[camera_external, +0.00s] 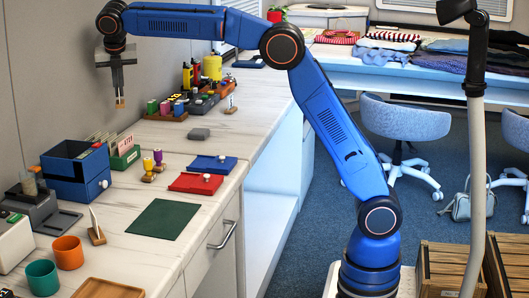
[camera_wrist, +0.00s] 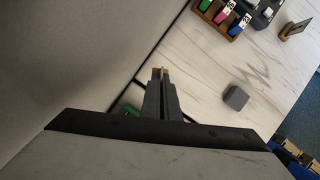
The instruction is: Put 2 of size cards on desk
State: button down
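A green box (camera_external: 124,160) on the desk (camera_external: 140,193) holds upright pale cards (camera_external: 122,146), one with red lettering; I cannot read a size on them. More pale cards stand behind it, partly hidden. My gripper (camera_external: 120,103) hangs point down above the back part of the desk, near the wall and higher than the green box. In the wrist view my gripper (camera_wrist: 160,72) has its two tan-tipped fingers close together, with no card visible between them. A green edge (camera_wrist: 130,110), likely of the green box, shows beside the fingers.
A blue drawer box (camera_external: 75,172) stands left of the green box. A tool rack and a grey block (camera_external: 199,134) are behind. Bare desk lies between the boxes and mat.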

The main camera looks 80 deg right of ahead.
jog(key=s+a+n+y, duration=0.1)
jog(key=s+a+n, duration=0.1)
jog(key=a, duration=1.1)
jog(key=s+a+n+t, duration=0.1)
jog(key=s+a+n, duration=0.2)
jog(key=a, duration=1)
jog(key=s+a+r+n+t+y, duration=0.1)
jog(key=s+a+n, duration=0.2)
jog(key=a, duration=1.1)
jog(key=shift+s+n+y, duration=0.1)
jog(key=shift+n+y, duration=0.2)
jog(key=shift+n, duration=0.2)
jog(key=s+a+f+n+y, duration=0.2)
jog(key=s+a+f+n, duration=0.15)
jog(key=s+a, duration=1.1)
jog(key=s+a+f+n+y, duration=0.1)
jog(key=s+a+f+n, duration=0.3)
jog(key=s+a, duration=1.1)
jog(key=shift+w+a+f, duration=0.5)
jog(key=shift+w+f, duration=0.05)
jog(key=shift+f, duration=0.25)
jog(key=shift+w+a+f, duration=0.55)
jog(key=shift+f, duration=0.25)
jog(key=shift+w+a+f, duration=0.5)
jog(key=shift+w+f, duration=0.05)
jog(key=shift+f, duration=0.25)
jog(key=shift+f, duration=0.3)
jog(key=c, duration=2)
grip_release()
